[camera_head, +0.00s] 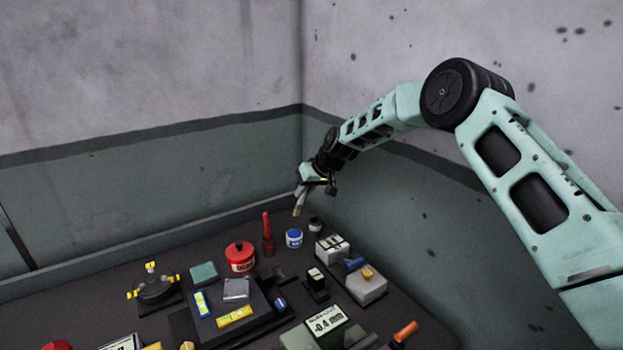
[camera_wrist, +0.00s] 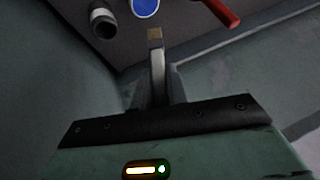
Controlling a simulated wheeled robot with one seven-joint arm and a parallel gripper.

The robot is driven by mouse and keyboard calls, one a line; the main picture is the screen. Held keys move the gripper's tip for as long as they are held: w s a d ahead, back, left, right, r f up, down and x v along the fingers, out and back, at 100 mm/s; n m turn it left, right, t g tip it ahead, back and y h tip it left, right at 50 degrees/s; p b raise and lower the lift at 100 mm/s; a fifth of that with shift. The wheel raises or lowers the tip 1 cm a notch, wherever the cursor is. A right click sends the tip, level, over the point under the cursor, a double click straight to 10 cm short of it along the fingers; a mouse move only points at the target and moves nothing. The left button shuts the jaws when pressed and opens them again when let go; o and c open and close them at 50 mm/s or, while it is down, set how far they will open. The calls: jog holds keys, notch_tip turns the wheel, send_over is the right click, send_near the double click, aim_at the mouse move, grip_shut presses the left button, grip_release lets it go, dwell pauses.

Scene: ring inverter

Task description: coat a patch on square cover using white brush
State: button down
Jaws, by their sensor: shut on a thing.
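My gripper (camera_head: 306,183) is shut on the white brush (camera_head: 300,202) and holds it above the back right of the table, bristle end down. In the wrist view the brush (camera_wrist: 157,62) points away from my gripper, with a tan tip; the fingers are mostly hidden behind the dark wrist edge. A grey square piece (camera_head: 236,288) lies on a black plate, and a teal square block (camera_head: 204,271) lies behind it. I cannot tell which is the square cover. Both are below and left of my gripper, apart from the brush.
A blue jar (camera_head: 294,239), a dark small cylinder (camera_head: 315,225), a red-handled tool (camera_head: 267,235) and a red can (camera_head: 240,257) stand near the brush. Yellow levels (camera_head: 235,315), grey blocks (camera_head: 365,286) and a "-0.4 mm" display (camera_head: 325,325) crowd the front. Walls close off the back corner.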

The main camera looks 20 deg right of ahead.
aim_at(301, 209)
jog(key=shift+s+a+r+y, duration=0.3)
jog(key=shift+a, duration=0.1)
jog(key=shift+f+b, duration=0.8)
jog(key=shift+f, duration=2.25)
jog(key=shift+f+b, duration=0.6)
jog(key=shift+b, duration=0.2)
dwell(0.3)
jog(key=shift+r+p, duration=1.25)
jog(key=shift+r, duration=2.35)
jog(key=shift+f, duration=0.1)
